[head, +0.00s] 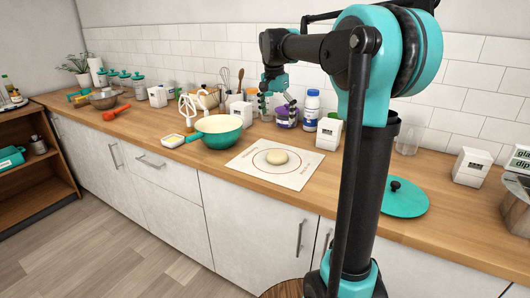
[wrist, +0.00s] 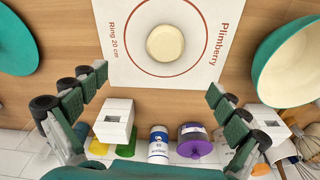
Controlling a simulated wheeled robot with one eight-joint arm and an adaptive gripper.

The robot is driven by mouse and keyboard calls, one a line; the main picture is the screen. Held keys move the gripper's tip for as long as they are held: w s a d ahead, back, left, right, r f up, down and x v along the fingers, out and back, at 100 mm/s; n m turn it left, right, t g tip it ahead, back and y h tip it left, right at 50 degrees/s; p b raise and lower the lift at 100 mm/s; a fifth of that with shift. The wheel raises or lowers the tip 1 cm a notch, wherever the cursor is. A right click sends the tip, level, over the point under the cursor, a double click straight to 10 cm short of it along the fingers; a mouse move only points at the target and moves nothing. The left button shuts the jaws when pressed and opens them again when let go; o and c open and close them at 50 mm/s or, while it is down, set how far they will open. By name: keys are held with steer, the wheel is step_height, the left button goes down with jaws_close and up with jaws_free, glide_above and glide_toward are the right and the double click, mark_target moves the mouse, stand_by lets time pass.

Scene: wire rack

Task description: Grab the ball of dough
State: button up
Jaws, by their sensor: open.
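The ball of dough (head: 277,157) is a pale, flattened round lying on a white baking mat (head: 296,179) with a printed red ring. In the wrist view the dough (wrist: 165,43) sits inside the ring on the mat (wrist: 118,62), in the upper middle of the picture. My gripper (wrist: 158,92) is open and empty, its dark green-padded fingers wide apart. The dough lies beyond the fingertips, apart from them. In the head view my gripper (head: 276,101) hangs over the back of the counter, above and behind the dough. Nothing hides the dough.
A teal lid (head: 405,199) lies to the right. A purple-lidded jar (wrist: 194,141), a white bottle (wrist: 159,144) and a white box (wrist: 115,121) stand along the back wall. Bare counter lies right of the mat.

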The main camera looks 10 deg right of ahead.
glide_above(277, 153)
steer(key=f, duration=1.1)
steer(key=shift+s+a+f, duration=0.2)
steer(key=shift+s+f, duration=0.1)
steer(key=shift+s, duration=0.05)
steer(key=shift+w+d+f, duration=0.1)
steer(key=shift+w+f, duration=0.1)
steer(key=shift+f, duration=1.15)
steer(key=shift+w+d+f, duration=0.1)
steer(key=shift+w+f, duration=0.05)
steer(key=shift+f, duration=1.15)
steer(key=c, duration=1.4)
